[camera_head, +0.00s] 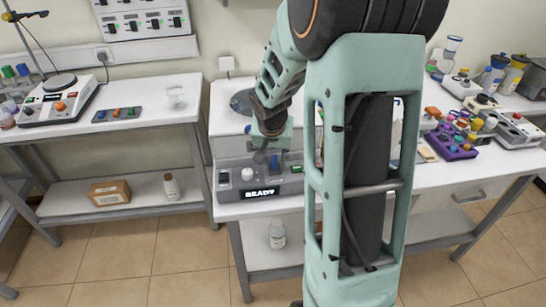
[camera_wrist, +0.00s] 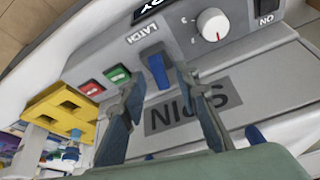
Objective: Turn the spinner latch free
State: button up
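The spinner (camera_head: 235,178) is a grey and white bench machine with a lit READY display on its front panel. Its latch (camera_wrist: 157,71) is a blue lever in a dark slot beside the LATCH label in the wrist view. My gripper (camera_wrist: 160,84) is open, with one fingertip on each side of the latch's near end. Gaps show between the fingers and the lever; whether either finger touches it cannot be told. In the head view my gripper (camera_head: 262,156) is just above the panel, and my arm hides part of the machine.
A white dial (camera_wrist: 212,24) and red (camera_wrist: 90,88) and green (camera_wrist: 117,74) buttons flank the latch. A yellow rack (camera_wrist: 62,108) stands close by at left in the wrist view. A purple rack (camera_head: 456,150) and other instruments crowd the bench to the right.

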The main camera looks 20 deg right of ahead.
jog(key=shift+w+f, duration=0.1)
jog(key=shift+f, duration=0.1)
grip_shut()
